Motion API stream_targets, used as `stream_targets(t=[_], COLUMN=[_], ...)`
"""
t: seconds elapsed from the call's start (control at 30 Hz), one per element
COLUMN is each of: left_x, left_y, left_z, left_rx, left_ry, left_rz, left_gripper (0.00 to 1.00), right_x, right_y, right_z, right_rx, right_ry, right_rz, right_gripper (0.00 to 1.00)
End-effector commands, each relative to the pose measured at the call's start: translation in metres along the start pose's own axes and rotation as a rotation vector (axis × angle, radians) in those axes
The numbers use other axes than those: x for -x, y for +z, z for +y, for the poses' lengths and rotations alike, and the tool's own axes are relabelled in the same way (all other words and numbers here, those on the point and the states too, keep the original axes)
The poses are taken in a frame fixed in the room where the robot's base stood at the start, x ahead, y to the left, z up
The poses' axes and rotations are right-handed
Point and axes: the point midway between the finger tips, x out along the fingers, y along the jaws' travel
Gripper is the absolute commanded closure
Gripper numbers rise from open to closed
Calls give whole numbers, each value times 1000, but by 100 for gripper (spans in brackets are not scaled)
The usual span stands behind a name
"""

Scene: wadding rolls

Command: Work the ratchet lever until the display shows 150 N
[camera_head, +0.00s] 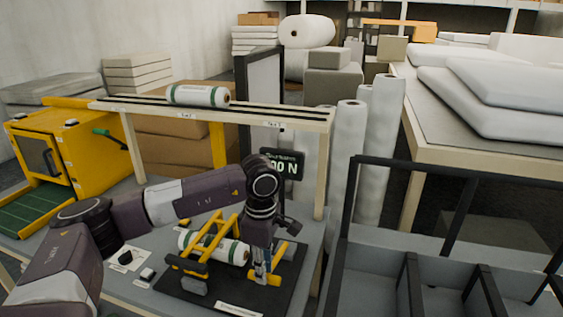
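The display (285,163) is a dark panel on a post; my wrist hides its left part and the readable end shows "00 N". Below it a white roll with green bands (232,251) lies in a yellow frame (207,240) on a black base plate (225,288). My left gripper (264,272) points down at the right end of this fixture, beside small yellow and blue-grey parts. I cannot tell which of these is the ratchet lever, whether the gripper touches it, or whether its fingers are open. My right gripper is not in view.
A wooden rail shelf (262,111) with another banded roll (198,96) stands behind the fixture. A yellow machine (62,150) with a green belt is at left. A black-edged bin rack (385,238) is at right. Tall white rolls (381,130) stand behind.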

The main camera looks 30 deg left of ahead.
Motion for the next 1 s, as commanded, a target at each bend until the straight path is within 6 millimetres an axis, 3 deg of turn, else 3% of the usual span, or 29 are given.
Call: stream_targets(t=[0.7,1.0], left_x=[65,76], left_y=[1,0], left_z=[19,24], left_rx=[0,-1], left_ry=[-1,-1], left_rz=[-1,0], left_gripper=[81,81], right_x=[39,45], right_y=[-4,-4], right_z=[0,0], right_rx=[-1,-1], right_ry=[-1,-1], right_rz=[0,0], right_gripper=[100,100])
